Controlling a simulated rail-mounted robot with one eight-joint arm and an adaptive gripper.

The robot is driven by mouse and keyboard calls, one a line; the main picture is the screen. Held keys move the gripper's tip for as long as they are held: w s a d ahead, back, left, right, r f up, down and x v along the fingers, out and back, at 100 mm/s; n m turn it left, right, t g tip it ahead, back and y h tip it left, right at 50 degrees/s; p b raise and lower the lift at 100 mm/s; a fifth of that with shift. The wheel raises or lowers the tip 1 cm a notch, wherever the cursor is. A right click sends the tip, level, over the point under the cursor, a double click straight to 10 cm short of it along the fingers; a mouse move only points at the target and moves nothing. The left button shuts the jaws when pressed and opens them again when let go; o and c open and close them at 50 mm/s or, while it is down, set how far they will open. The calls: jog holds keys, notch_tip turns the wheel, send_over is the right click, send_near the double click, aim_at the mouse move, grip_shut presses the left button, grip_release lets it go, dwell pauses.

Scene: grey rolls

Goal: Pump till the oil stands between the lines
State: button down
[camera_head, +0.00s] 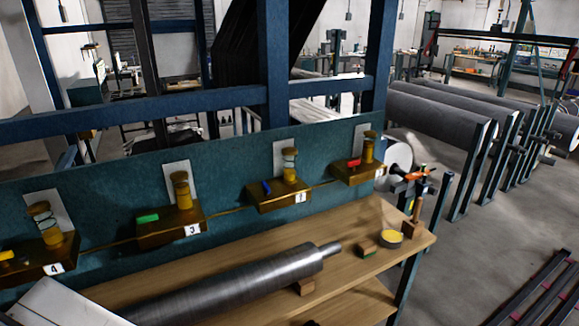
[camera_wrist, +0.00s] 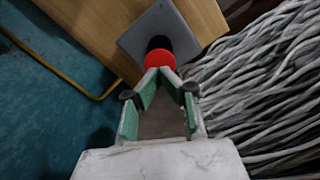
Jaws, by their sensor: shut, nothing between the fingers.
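Brass oil units sit in a row on the teal panel in the head view, each with a small sight glass: the one tagged 4 (camera_head: 55,250), the one tagged 3 (camera_head: 170,231), one to its right (camera_head: 272,200) and the far right one (camera_head: 357,178). Amber oil shows in the glasses, but lines and exact levels are too small to read. Their levers are yellow, green, blue and red. In the wrist view my gripper (camera_wrist: 158,76) is shut and empty, its fingertips at a red round knob (camera_wrist: 159,59) on a black stem. I cannot tell whether they touch.
A steel roller (camera_head: 230,285) lies on the wooden bench (camera_head: 375,225). Large grey rolls (camera_head: 440,112) are behind at right. Pale strands (camera_wrist: 265,90) fill the wrist view's right.

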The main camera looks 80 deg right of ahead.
jog(key=shift+f, duration=0.15)
jog(key=shift+f+b, duration=1.7)
jog(key=shift+f, duration=1.1)
jog(key=shift+r, duration=0.2)
jog(key=shift+r+p, duration=2.1)
jog(key=shift+r, duration=2.2)
